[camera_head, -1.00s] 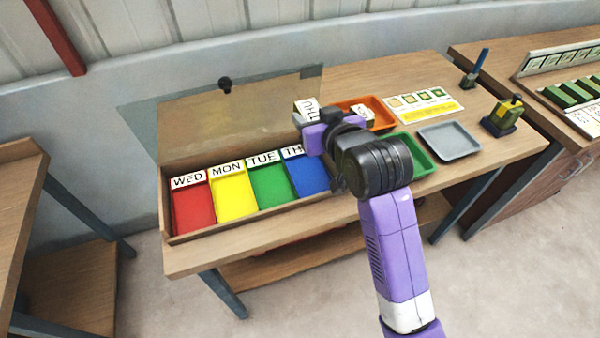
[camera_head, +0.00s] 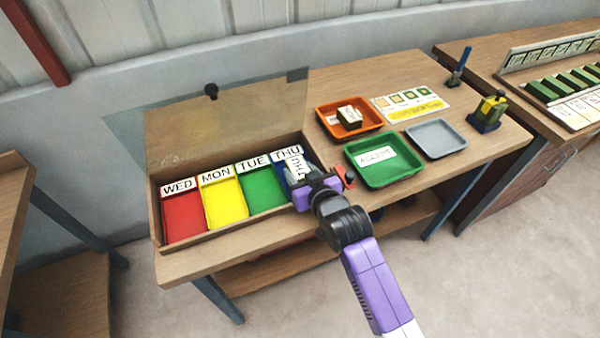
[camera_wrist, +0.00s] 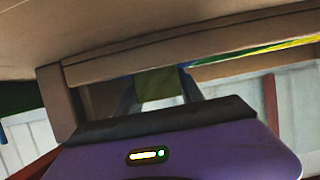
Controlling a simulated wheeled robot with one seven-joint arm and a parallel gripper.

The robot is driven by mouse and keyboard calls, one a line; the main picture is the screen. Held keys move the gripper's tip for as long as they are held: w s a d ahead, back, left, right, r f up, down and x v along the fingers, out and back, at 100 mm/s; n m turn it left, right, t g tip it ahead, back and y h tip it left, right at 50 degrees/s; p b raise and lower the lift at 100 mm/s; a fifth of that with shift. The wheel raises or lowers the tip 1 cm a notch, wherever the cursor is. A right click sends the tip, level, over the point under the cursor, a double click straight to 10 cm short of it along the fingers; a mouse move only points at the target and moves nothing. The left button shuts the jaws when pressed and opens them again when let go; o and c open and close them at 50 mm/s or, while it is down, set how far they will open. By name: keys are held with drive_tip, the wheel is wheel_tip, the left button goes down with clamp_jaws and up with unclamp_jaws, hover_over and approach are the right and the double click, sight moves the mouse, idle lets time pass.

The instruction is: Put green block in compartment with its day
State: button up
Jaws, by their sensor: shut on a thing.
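The open wooden box (camera_head: 205,238) has four labelled compartments: red WED (camera_head: 183,215), yellow MON (camera_head: 225,202), green TUE (camera_head: 263,188) and blue THU (camera_head: 284,176). My gripper (camera_head: 302,178) is at the blue compartment, shut on a block (camera_head: 296,160) whose white face reads THU. The held block shows dark olive green between the fingers in the wrist view (camera_wrist: 160,83). It overlaps the right part of the THU compartment in the head view. My gripper hides part of that compartment, and I cannot tell whether the block touches its floor.
An orange tray (camera_head: 329,106) holds another labelled block (camera_head: 350,116). A green tray (camera_head: 402,179) with a label and an empty grey tray (camera_head: 437,138) stand to the right. The box lid (camera_head: 225,120) stands open behind the compartments. The box's front wall lies close to my gripper.

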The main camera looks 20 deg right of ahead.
drive_tip(key=shift+f, duration=0.35)
drive_tip(key=shift+f, duration=0.1)
drive_tip(key=o, duration=1.1)
drive_tip(key=shift+r, duration=0.2)
drive_tip(key=shift+s, duration=0.4)
drive_tip(key=v, duration=1.1)
drive_tip(key=shift+s+r+b, duration=0.1)
drive_tip(key=shift+r+b, duration=0.05)
drive_tip(key=shift+b, duration=0.25)
